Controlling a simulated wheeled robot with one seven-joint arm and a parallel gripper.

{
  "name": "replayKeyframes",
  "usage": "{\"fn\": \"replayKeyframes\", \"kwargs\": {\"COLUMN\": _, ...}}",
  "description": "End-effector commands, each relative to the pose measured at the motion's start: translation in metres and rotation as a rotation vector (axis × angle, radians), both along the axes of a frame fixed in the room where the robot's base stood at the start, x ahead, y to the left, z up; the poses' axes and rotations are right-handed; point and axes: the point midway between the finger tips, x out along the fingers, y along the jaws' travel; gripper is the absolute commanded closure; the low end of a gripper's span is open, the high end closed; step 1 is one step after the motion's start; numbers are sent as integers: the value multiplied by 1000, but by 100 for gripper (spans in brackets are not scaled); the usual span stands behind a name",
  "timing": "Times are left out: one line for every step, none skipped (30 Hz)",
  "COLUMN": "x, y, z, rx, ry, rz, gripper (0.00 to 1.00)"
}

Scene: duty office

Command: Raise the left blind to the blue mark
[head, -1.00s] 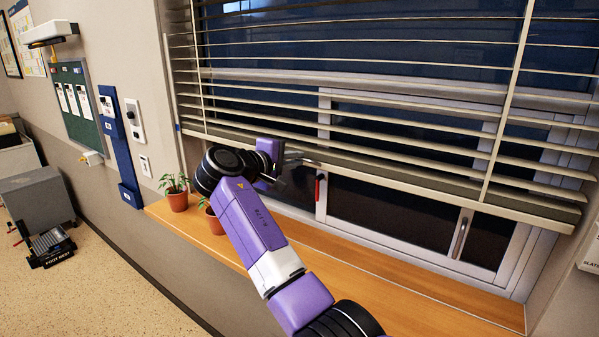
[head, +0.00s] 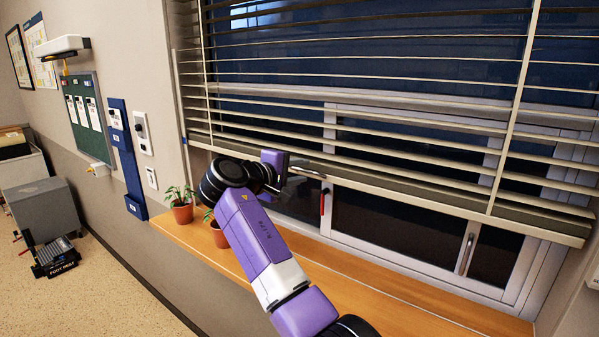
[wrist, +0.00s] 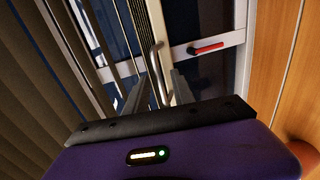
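The cream slatted blind (head: 380,150) hangs over the window, its bottom rail (head: 470,207) well above the sill. A tiny bluish spot, perhaps the blue mark, is at the left window edge, near the rail's left end; it is too small to be sure. My gripper (head: 312,172) is at the bottom rail, left of the red window handle. In the wrist view, my gripper (wrist: 157,88) has its two fingers apart, with a curved metal handle (wrist: 155,60) on the cream rail between or just beyond their tips. Contact cannot be told.
A red window handle (head: 323,201) is just right of my gripper; it also shows in the wrist view (wrist: 207,48). Two potted plants (head: 181,206) stand on the wooden sill (head: 400,289), partly behind my arm. The sill's right part is clear. Grey cabinet (head: 42,208) stands far left.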

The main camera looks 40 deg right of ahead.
Motion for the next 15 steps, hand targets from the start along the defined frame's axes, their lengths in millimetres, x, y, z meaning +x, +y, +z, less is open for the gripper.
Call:
{"fn": "replayKeyframes", "kwargs": {"x": -1, "y": 5, "z": 0, "rx": -1, "ry": -1, "rz": 2, "gripper": 70}}
{"fn": "replayKeyframes", "kwargs": {"x": -2, "y": 8, "z": 0, "rx": -1, "ry": -1, "rz": 3, "gripper": 70}}
{"fn": "replayKeyframes", "kwargs": {"x": -3, "y": 14, "z": 1, "rx": -2, "ry": -1, "rz": 4, "gripper": 70}}
{"fn": "replayKeyframes", "kwargs": {"x": -5, "y": 18, "z": 1, "rx": -2, "ry": -2, "rz": 5, "gripper": 70}}
{"fn": "replayKeyframes", "kwargs": {"x": -7, "y": 23, "z": 2, "rx": 0, "ry": -2, "rz": 4, "gripper": 70}}
{"fn": "replayKeyframes", "kwargs": {"x": -9, "y": 29, "z": 4, "rx": -1, "ry": -4, "rz": 4, "gripper": 70}}
{"fn": "replayKeyframes", "kwargs": {"x": -11, "y": 34, "z": 5, "rx": -1, "ry": -3, "rz": 3, "gripper": 70}}
{"fn": "replayKeyframes", "kwargs": {"x": -13, "y": 39, "z": 6, "rx": -1, "ry": -2, "rz": 4, "gripper": 70}}
{"fn": "replayKeyframes", "kwargs": {"x": -15, "y": 45, "z": 8, "rx": -2, "ry": -3, "rz": 5, "gripper": 70}}
{"fn": "replayKeyframes", "kwargs": {"x": -16, "y": 49, "z": 8, "rx": -1, "ry": -2, "rz": 4, "gripper": 70}}
{"fn": "replayKeyframes", "kwargs": {"x": -18, "y": 52, "z": 10, "rx": -1, "ry": -2, "rz": 3, "gripper": 70}}
{"fn": "replayKeyframes", "kwargs": {"x": -19, "y": 57, "z": 11, "rx": -1, "ry": -2, "rz": 4, "gripper": 70}}
{"fn": "replayKeyframes", "kwargs": {"x": -21, "y": 60, "z": 12, "rx": -1, "ry": -2, "rz": 4, "gripper": 70}}
{"fn": "replayKeyframes", "kwargs": {"x": -22, "y": 63, "z": 13, "rx": -1, "ry": -2, "rz": 4, "gripper": 70}}
{"fn": "replayKeyframes", "kwargs": {"x": -23, "y": 66, "z": 14, "rx": 0, "ry": -2, "rz": 3, "gripper": 70}}
